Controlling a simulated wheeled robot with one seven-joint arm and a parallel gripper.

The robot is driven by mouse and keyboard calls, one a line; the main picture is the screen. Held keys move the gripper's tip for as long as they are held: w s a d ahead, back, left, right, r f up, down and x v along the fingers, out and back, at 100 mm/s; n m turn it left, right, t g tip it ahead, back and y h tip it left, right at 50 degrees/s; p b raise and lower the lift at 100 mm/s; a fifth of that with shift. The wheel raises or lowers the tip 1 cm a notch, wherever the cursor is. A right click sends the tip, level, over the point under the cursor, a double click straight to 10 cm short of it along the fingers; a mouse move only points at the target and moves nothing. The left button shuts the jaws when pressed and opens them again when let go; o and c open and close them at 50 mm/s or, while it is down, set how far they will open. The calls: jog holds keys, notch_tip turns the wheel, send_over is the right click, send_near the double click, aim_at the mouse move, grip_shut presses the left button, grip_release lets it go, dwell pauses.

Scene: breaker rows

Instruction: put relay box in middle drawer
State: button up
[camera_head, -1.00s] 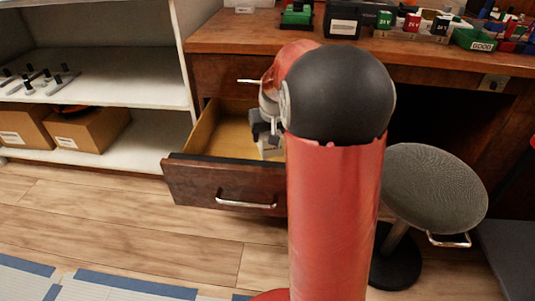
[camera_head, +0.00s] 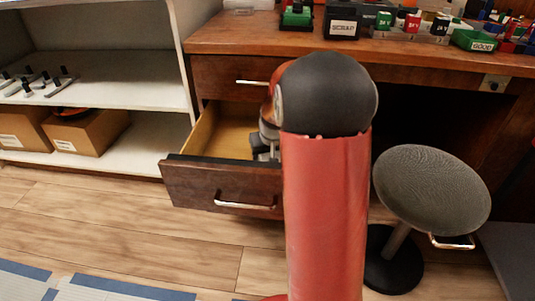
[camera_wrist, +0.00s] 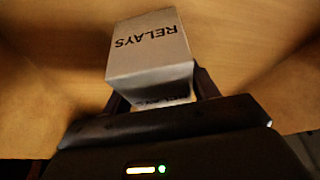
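The relay box (camera_wrist: 150,45), pale grey with RELAYS lettering on two faces, sits between the fingers of my gripper (camera_wrist: 162,92) in the wrist view. The dark fingers lie close against its two sides, and my gripper looks shut on it. Tan wooden drawer surfaces lie behind the box; I cannot tell whether it touches the drawer floor. In the head view the middle drawer (camera_head: 222,187) is pulled open below a shut upper drawer (camera_head: 232,77). My gripper (camera_head: 266,150) is over its right part, mostly hidden by my red arm, and the box is hidden there.
A round grey stool (camera_head: 432,190) stands right of my arm. The desk top (camera_head: 240,34) holds several small boxes and a green tray (camera_head: 475,40). A white shelf (camera_head: 120,92) with cardboard boxes stands at left. The floor before the drawer is clear.

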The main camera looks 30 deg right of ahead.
jog(key=o, duration=0.3)
jog(key=shift+r, duration=0.1)
jog(key=shift+r, duration=0.3)
jog(key=p+v, duration=0.2)
jog(key=v, duration=0.9)
jog(key=shift+s+r, duration=0.1)
jog(key=shift+s, duration=0.05)
jog(key=s+a+r, duration=0.1)
jog(key=s+a, duration=0.3)
jog(key=s, duration=0.3)
jog(key=s+a+r+n, duration=0.1)
jog(key=s+a, duration=0.4)
jog(key=s, duration=0.3)
jog(key=s+a+r+n+t+y, duration=0.1)
jog(key=s+a+r, duration=0.1)
jog(key=s+a, duration=0.3)
jog(key=shift+s+a, duration=0.25)
jog(key=shift+s, duration=0.95)
jog(key=shift+r, duration=0.15)
